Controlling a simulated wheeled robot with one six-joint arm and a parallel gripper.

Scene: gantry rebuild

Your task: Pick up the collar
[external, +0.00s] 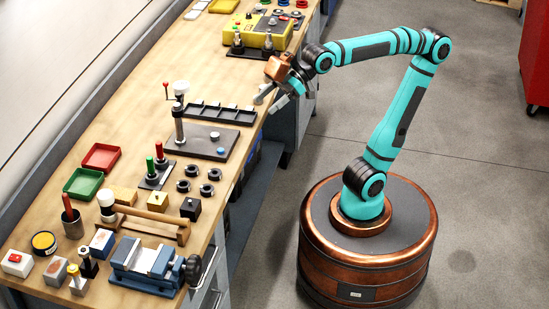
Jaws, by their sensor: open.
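Several small black rings (206,190) lie on the wooden bench (140,135), right of a red-topped and a green-topped peg; they look like collars, but I cannot tell which one is meant. My gripper (270,98) is open and appears empty. It hangs by the right edge of the bench, up and right of the black rings and well apart from them. Its fingers point down and left, near the end of a black compartment tray (219,114). Their height above the bench is hard to judge.
A dark plate with an upright post (205,142) stands between my gripper and the rings. Red (101,157) and green (83,183) trays lie left. A yellow box (257,33) stands at the far end.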

